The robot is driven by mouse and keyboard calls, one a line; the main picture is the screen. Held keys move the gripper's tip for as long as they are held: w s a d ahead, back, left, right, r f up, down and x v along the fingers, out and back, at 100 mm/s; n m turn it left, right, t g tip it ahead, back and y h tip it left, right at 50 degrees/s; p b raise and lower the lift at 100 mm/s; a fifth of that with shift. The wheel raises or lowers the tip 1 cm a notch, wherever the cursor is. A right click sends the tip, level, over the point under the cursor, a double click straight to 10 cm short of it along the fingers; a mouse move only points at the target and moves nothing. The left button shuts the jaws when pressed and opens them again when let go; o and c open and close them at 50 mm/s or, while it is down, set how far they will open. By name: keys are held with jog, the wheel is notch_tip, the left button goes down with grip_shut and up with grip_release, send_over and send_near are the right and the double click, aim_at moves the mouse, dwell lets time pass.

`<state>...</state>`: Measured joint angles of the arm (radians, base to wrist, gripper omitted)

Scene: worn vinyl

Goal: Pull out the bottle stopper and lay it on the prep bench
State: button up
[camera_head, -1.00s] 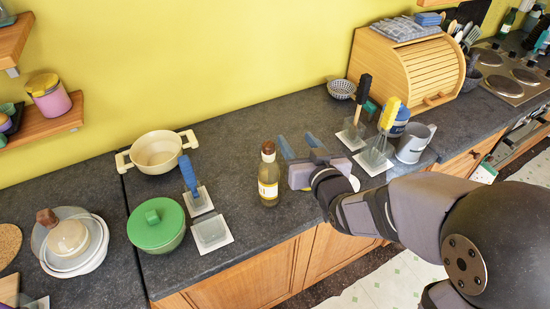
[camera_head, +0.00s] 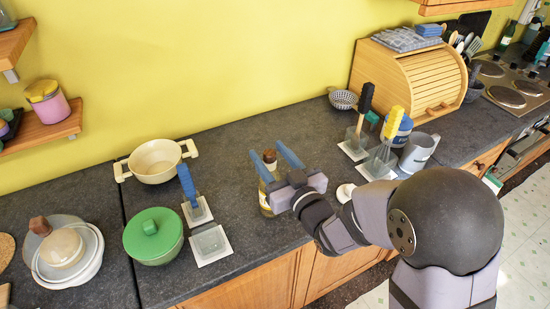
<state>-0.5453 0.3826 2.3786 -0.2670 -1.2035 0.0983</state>
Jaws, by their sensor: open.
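The bottle (camera_head: 265,198) stands upright on the dark bench (camera_head: 222,172), near its front edge. Its brown stopper (camera_head: 269,156) sits in the top of the neck. My gripper (camera_head: 276,150) is open, with one blue finger on each side of the stopper. Whether either finger touches it I cannot tell. My gripper's body hides part of the bottle's right side and label.
A green-lidded pot (camera_head: 154,235), a cream pan (camera_head: 155,161) and a square glass holder (camera_head: 210,243) stand left of the bottle. Right of it are brushes in glass holders, a grey mug (camera_head: 418,152) and a wooden bread box (camera_head: 408,76). Bare bench lies behind the bottle.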

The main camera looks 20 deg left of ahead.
aim_at(266, 150)
jog(key=shift+p+x, duration=0.85)
jog(key=shift+x, duration=1.4)
grip_shut()
jog(key=shift+r, duration=0.4)
jog(key=shift+r+p, duration=0.8)
jog(key=shift+r, duration=0.3)
notch_tip(266, 150, up, 6)
jog(key=p, duration=0.3)
